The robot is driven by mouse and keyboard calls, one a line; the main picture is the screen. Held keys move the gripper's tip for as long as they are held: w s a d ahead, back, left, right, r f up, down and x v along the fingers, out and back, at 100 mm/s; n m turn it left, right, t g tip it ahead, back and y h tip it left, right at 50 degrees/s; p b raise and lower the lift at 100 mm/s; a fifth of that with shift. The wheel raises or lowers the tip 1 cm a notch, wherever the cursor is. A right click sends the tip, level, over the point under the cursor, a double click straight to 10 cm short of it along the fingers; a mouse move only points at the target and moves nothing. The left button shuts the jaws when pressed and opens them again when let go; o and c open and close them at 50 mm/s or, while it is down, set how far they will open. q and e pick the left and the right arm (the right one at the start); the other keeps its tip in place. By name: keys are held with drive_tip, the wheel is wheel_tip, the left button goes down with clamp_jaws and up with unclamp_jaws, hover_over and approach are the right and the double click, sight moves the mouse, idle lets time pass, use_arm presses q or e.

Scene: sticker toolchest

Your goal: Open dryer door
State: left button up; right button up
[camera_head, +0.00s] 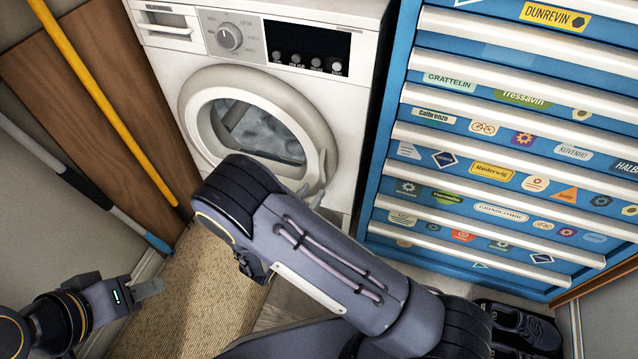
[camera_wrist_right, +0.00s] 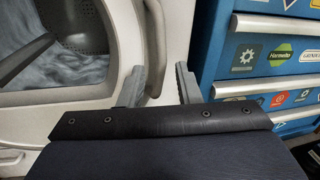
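The dryer (camera_head: 345,95) is white, with a dial and a dark display above its round door (camera_head: 318,125). The door has a thick pale ring around a glass window and looks shut or nearly so; I cannot tell if there is a gap. In the right wrist view the door ring (camera_wrist_right: 112,92) is at left. My right gripper (camera_head: 313,192) is at the door's lower right edge, partly hidden by my arm. In the right wrist view its fingers (camera_wrist_right: 160,84) are apart, with nothing clearly held between them. My left gripper (camera_head: 150,287) is low at left, away from the dryer.
A blue tool chest (camera_head: 384,190) with stickered drawers stands close to the dryer's right. Yellow and grey poles (camera_head: 110,105) lean at left by a wooden panel. Dark shoes (camera_head: 520,325) lie at lower right. A beige mat (camera_head: 195,285) covers open floor before the dryer.

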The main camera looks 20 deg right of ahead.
sight(322, 181)
drive_tip(key=b+x, duration=0.1)
drive_tip(key=x, duration=0.5)
drive_tip(key=shift+d, duration=0.1)
drive_tip(key=shift+c, duration=0.3)
clamp_jaws()
